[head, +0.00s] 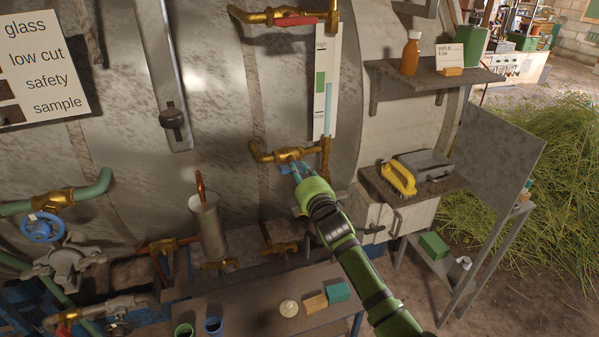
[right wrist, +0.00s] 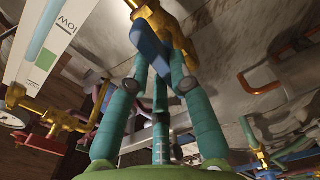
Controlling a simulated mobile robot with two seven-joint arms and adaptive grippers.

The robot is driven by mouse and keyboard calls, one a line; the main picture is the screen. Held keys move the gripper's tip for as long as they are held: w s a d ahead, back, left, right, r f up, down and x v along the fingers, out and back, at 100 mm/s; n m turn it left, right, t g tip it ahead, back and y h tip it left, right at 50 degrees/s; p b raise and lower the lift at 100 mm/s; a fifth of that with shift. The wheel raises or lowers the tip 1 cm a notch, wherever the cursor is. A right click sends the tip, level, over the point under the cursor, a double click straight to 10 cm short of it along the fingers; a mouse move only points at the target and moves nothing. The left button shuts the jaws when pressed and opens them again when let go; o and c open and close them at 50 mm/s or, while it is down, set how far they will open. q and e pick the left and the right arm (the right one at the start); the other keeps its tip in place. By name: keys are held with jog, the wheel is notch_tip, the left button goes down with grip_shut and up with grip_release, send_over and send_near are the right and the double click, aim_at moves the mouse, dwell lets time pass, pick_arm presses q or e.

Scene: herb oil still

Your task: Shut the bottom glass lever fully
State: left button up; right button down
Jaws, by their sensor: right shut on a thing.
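The bottom glass lever (right wrist: 149,44) is blue and sits on the brass valve (head: 268,154) at the foot of the level gauge glass (head: 330,108). In the head view only a small blue part of the lever (head: 284,169) shows beside my fingers. My right gripper (head: 297,172) reaches in from the lower right. In the right wrist view the gripper (right wrist: 160,66) is shut on the lever, its teal fingers on both sides. The fingers hide part of the lever, so its exact angle is hard to tell. My left gripper is not in view.
A red lever (head: 296,21) sits on the upper gauge valve. A grey metal cylinder (head: 208,228) hangs left of my gripper. A bench (head: 255,318) with small blocks lies below.

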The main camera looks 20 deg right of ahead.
jog(key=m, duration=0.4)
jog(key=shift+d+f, duration=0.1)
jog(key=m, duration=0.5)
jog(key=shift+d+p, duration=0.1)
jog(key=shift+p, duration=0.2)
jog(key=m, duration=0.3)
jog(key=shift+f+m, duration=0.1)
jog(key=shift+m, duration=0.2)
jog(key=shift+f+m, duration=0.15)
jog(key=shift+m, duration=1.85)
jog(key=c, duration=1.1)
grip_release()
jog(key=shift+s, duration=0.15)
